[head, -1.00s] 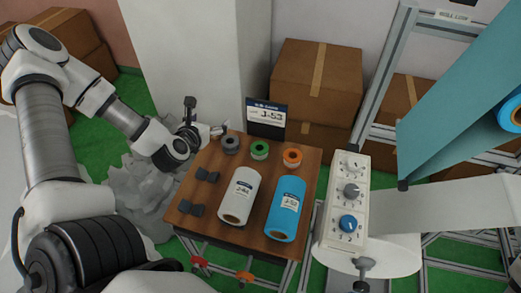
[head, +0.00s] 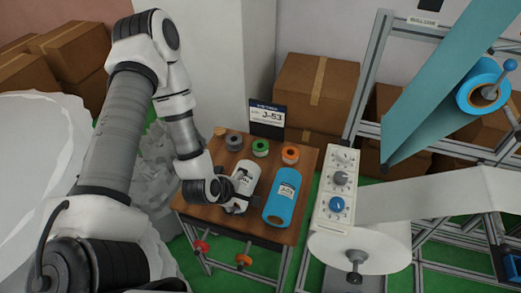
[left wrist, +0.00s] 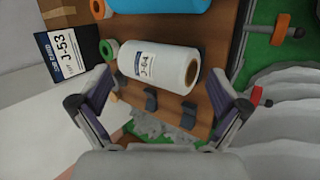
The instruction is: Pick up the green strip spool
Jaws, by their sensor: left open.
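The green strip spool (head: 260,148) stands on the back of the small wooden table (head: 247,228), between a grey spool (head: 234,143) and an orange spool (head: 290,154). The green spool also shows at the left in the left wrist view (left wrist: 107,50), beside the left fingertip. My left gripper (head: 238,201) is over the white J-64 roll (head: 246,172), nearer the table's front than the green spool. In the left wrist view my open gripper (left wrist: 160,76) has the white roll (left wrist: 165,66) between its fingers in the picture. Whether it touches the roll cannot be told. The right gripper is out of view.
A blue roll (head: 284,197) lies right of the white roll. A J-53 sign (head: 267,118) stands behind the spools. A control panel (head: 340,185) and large white roll (head: 360,248) stand right of the table. Cardboard boxes (head: 317,90) are behind.

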